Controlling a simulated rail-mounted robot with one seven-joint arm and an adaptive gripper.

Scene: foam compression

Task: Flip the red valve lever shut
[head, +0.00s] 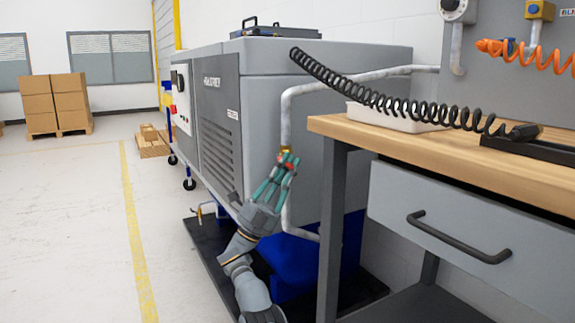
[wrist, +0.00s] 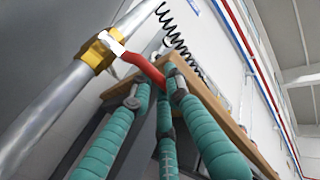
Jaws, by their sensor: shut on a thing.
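The red valve lever (wrist: 146,69) runs from a brass valve body (wrist: 97,54) on a grey pipe. In the wrist view it slants down and right from the valve, its far end between my fingers. In the head view the valve (head: 285,151) sits on the upright pipe beside the compressor, with red bits of the lever showing at my fingertips. My gripper (head: 284,165) has teal fingers and reaches up to the lever from below. It is shut on the lever; the fingers also fill the lower wrist view (wrist: 154,90) and hide the lever's end.
A wooden-topped workbench (head: 440,160) with a drawer stands close on the right. The grey compressor (head: 250,90) is behind and left of the pipe (head: 287,115). A black coiled hose (head: 385,100) hangs above the bench. The floor at left is open.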

